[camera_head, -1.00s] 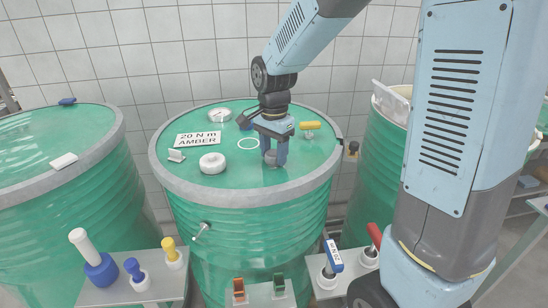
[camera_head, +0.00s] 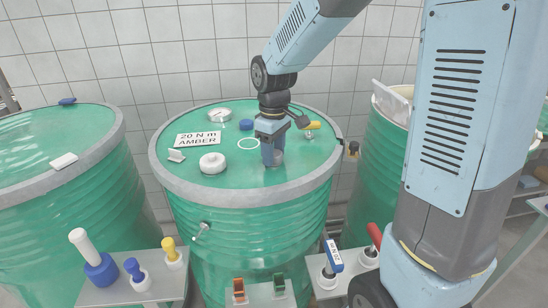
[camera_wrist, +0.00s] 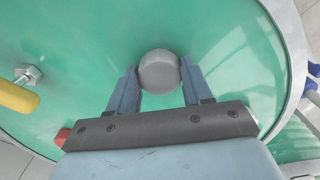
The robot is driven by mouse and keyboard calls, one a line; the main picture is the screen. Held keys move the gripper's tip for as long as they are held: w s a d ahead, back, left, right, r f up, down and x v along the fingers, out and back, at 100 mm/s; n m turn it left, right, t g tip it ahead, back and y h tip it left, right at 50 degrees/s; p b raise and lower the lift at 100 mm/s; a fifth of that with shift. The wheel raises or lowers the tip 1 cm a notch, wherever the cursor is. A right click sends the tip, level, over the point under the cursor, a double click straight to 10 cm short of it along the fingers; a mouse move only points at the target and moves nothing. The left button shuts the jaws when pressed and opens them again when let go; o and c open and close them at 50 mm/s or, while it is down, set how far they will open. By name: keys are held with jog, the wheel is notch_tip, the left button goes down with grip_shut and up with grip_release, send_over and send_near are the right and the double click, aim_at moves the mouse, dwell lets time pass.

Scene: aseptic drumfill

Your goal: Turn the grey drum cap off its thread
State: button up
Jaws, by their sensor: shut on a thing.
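The grey drum cap (camera_wrist: 159,72) is round and sits on the green top of the middle drum (camera_head: 215,240). In the wrist view it lies between the two fingertips, with a finger against each side. My gripper (camera_wrist: 158,80) is shut on it. In the head view my gripper (camera_head: 273,155) points down at the drum top, and its fingers hide most of the cap (camera_head: 279,157). The thread under the cap is hidden.
On the same drum top are a white knob (camera_head: 212,163), a "20 N m AMBER" sign (camera_head: 198,139), a gauge (camera_head: 220,115), a blue cap (camera_head: 246,125) and a yellow-handled valve (camera_head: 312,126). Other drums stand left and right. Shelves with fittings are in front.

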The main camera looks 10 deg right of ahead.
jog(key=n, duration=0.5)
jog(key=shift+r, duration=0.75)
dwell(0.3)
jog(key=shift+r, duration=2.15)
